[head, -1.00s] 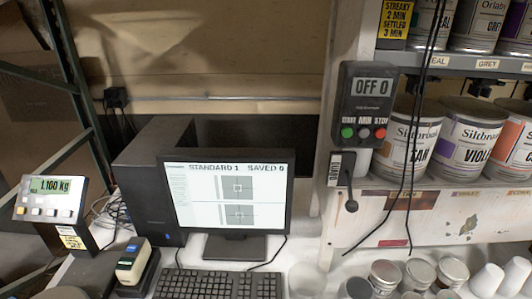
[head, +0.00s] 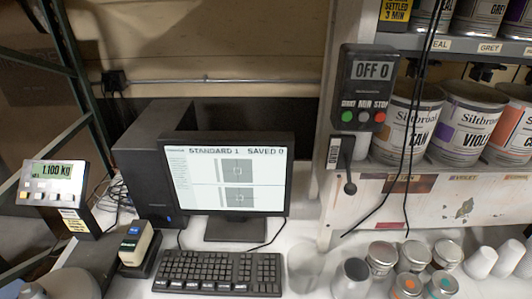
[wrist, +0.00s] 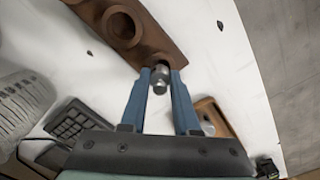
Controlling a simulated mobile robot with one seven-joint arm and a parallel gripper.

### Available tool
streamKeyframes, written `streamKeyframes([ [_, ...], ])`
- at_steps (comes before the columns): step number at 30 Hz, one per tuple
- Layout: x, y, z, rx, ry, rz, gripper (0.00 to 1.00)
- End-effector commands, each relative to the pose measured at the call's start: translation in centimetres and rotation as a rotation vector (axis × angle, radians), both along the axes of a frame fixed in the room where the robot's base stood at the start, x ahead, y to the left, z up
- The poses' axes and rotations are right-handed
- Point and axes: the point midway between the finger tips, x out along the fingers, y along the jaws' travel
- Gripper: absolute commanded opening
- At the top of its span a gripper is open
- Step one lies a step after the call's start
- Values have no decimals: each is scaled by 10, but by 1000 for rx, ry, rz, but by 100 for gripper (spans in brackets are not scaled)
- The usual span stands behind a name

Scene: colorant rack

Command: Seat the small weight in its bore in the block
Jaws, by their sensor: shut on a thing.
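In the wrist view my gripper (wrist: 159,76) has its two blue fingers shut on a small grey metal weight (wrist: 160,86). The weight is at the near end of the brown block (wrist: 140,48), over or at the smallest bore there. I cannot tell whether any of it is inside the bore, as the fingers and the weight cover the opening. Larger round bores (wrist: 121,25) run along the block toward the upper left. The gripper, block and weight do not show in the head view.
A keyboard (wrist: 68,122) lies left of my fingers and a small brown tray (wrist: 207,104) lies right. In the head view a monitor (head: 226,180), a scale display (head: 50,183) reading 1.100 kg, and several cups and jars (head: 382,255) stand on the white bench.

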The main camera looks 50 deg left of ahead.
Motion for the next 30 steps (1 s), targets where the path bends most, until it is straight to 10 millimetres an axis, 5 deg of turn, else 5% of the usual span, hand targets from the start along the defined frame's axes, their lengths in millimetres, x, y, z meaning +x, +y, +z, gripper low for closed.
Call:
streamKeyframes([
  [30, 0, 0, -18, 0, 1, -1, 0],
])
